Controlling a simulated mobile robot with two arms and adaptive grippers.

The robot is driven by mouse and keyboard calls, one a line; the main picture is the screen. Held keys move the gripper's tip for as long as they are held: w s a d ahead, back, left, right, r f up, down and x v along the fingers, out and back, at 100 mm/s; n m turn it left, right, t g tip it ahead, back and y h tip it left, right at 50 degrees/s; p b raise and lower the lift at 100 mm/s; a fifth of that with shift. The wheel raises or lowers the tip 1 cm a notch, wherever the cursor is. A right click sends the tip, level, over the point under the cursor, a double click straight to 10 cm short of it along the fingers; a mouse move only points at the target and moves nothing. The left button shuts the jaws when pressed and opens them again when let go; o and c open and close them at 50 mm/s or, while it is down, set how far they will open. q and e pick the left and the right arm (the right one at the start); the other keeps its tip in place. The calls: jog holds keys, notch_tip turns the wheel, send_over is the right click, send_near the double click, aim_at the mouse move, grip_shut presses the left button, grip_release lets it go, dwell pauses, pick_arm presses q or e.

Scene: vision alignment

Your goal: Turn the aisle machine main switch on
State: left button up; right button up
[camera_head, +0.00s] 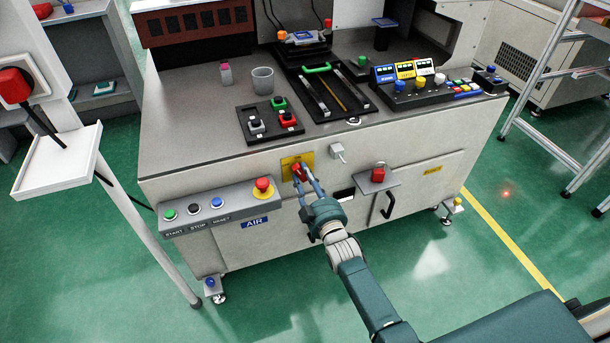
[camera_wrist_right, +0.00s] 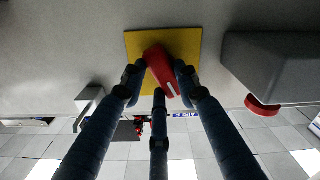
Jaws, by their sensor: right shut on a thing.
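The main switch is a red knob (camera_head: 298,171) on a yellow plate (camera_head: 289,161) on the machine's front panel. My right gripper (camera_head: 305,178) reaches it from below right, with its fingers on both sides of the knob. In the wrist view the red knob (camera_wrist_right: 158,62) sits slightly tilted between the two upper fingertips of the right gripper (camera_wrist_right: 160,77), over the yellow plate (camera_wrist_right: 187,42). A third finger lies below it and covers part of it. The gripper is shut on the knob. My left gripper is not in view.
A button box (camera_head: 228,205) with a red emergency button (camera_head: 263,186) juts out left of the switch. A white stand (camera_head: 62,165) is at the left. Green floor in front is clear.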

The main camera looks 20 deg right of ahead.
jog(key=m, duration=0.2)
jog(key=shift+f+m, duration=0.15)
jog(key=shift+m, duration=0.15)
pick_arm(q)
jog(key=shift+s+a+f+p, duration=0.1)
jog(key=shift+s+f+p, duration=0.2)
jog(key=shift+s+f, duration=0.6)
pick_arm(e)
jog(key=shift+m, duration=1.2)
jog(key=shift+f, duration=0.1)
jog(key=o, duration=1.2)
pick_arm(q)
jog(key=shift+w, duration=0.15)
pick_arm(e)
jog(key=s, duration=1.2)
jog(key=shift+d, duration=0.25)
